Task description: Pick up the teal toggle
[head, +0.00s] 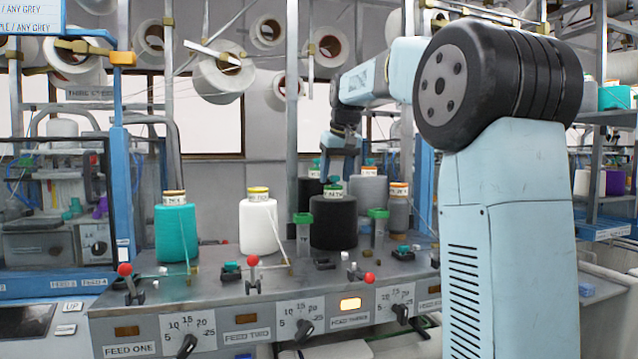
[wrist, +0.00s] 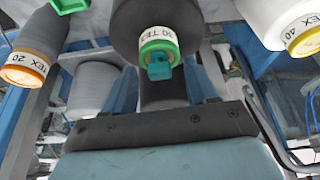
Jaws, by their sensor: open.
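A small teal toggle (wrist: 159,68) shows in the wrist view on the green-rimmed top of a black yarn cone (wrist: 150,22). In the head view a teal piece (head: 333,180) is on top of the black cone (head: 334,229), and this looks like the same toggle. My gripper (head: 340,167) hangs just above and behind that cone top. In the wrist view its blue fingers (wrist: 160,78) stand apart on either side of the toggle, open and empty. Whether either finger touches it, I cannot tell.
A teal cone (head: 176,233) and a white cone (head: 259,226) stand to the left on the machine deck. Grey cones (head: 369,191) stand close behind and right. Green-topped posts (head: 303,240) flank the black cone. Red-knobbed levers (head: 252,275) line the front.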

